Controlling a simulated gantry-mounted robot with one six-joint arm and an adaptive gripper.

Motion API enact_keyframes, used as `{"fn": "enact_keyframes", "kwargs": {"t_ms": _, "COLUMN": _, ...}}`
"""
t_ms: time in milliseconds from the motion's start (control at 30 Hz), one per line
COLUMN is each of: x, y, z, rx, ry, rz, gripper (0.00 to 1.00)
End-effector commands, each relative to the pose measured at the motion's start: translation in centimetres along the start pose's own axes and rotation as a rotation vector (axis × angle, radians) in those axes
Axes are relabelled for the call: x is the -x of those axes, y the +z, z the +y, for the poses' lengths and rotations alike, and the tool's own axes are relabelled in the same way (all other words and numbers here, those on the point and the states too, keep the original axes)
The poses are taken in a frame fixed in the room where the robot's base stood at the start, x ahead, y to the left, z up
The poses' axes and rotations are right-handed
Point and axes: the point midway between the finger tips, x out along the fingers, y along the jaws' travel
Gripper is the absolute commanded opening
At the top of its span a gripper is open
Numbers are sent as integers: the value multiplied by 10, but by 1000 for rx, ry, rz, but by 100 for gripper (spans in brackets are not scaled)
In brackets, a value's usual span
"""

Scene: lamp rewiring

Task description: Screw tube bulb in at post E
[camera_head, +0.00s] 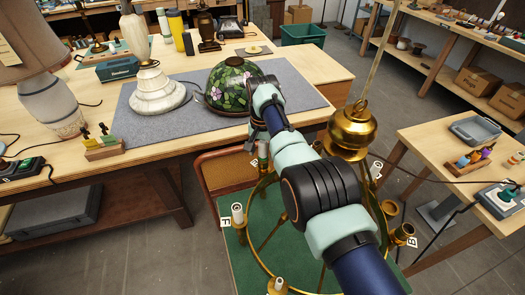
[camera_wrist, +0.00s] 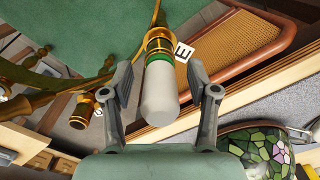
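A white tube bulb (camera_wrist: 160,97) stands at post E, in line with the post's brass cup (camera_wrist: 158,42) and green band, beside the card marked E (camera_wrist: 184,51). Whether its base is threaded in is hidden. My gripper (camera_wrist: 158,68) has its fingers spread on either side of the bulb, with a gap on both sides.
A stained-glass shade (camera_head: 228,86) sits on the grey mat close to my wrist, and also shows in the wrist view (camera_wrist: 262,150). A woven-seat chair (camera_head: 222,170) stands beside the ring. Another brass cup (camera_wrist: 83,110) is at left in the wrist view. A side table (camera_head: 440,140) stands right.

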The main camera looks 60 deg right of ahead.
Motion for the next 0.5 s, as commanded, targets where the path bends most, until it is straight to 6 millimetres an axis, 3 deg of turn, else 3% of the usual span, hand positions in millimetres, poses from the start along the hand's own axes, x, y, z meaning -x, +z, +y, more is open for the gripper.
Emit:
{"fn": "enact_keyframes", "kwargs": {"t_ms": 300, "x": 5, "y": -1, "z": 0, "rx": 1, "ry": -1, "rz": 2, "gripper": 61}}
{"fn": "enact_keyframes", "kwargs": {"t_ms": 500, "x": 46, "y": -1, "z": -1, "rx": 1, "ry": -3, "rz": 5, "gripper": 61}}
